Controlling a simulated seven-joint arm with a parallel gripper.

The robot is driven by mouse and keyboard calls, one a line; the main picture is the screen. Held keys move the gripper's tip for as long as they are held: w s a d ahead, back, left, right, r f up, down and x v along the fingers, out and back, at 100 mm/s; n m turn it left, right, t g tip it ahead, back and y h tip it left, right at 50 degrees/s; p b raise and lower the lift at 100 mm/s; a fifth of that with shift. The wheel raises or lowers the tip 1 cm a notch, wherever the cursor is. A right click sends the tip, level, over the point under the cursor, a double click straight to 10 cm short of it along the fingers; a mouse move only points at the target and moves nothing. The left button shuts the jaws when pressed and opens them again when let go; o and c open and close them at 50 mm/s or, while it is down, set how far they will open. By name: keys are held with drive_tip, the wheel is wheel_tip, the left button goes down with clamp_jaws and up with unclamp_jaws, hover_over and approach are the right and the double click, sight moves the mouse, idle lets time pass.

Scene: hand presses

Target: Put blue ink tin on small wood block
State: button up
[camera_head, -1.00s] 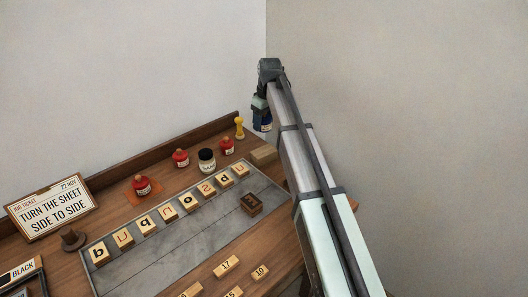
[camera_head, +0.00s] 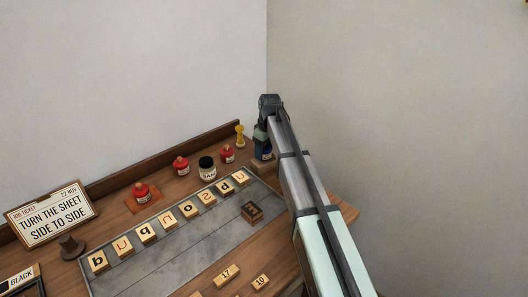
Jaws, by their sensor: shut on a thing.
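The blue ink tin (camera_head: 263,153) is dark blue with a pale label, at the back right of the bench. My gripper (camera_head: 261,136) is shut on it from above; the arm hides part of both. The small wood block (camera_head: 262,166) is directly under the tin, on the bench beyond the grey slab's far right corner. The tin looks upright, at or just over the block's top. I cannot tell whether the two touch.
A yellow peg-shaped piece (camera_head: 240,135) and a red ink tin (camera_head: 227,154) stand left of the gripper. A black-and-white jar (camera_head: 207,168) and more red tins are further left. Letter blocks line the grey slab (camera_head: 190,240); a dark block (camera_head: 251,211) lies on it.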

sight(267, 147)
drive_tip(key=shift+f, duration=0.45)
drive_tip(key=o, duration=1.3)
drive_tip(key=shift+f, duration=0.15)
drive_tip(key=shift+c, duration=0.2)
drive_tip(key=r, duration=0.8)
drive_tip(key=s+d+r, duration=0.1)
drive_tip(key=r, duration=0.3)
drive_tip(key=shift+d+r, duration=0.1)
drive_tip(key=shift+r, duration=0.05)
drive_tip(key=shift+w, duration=0.1)
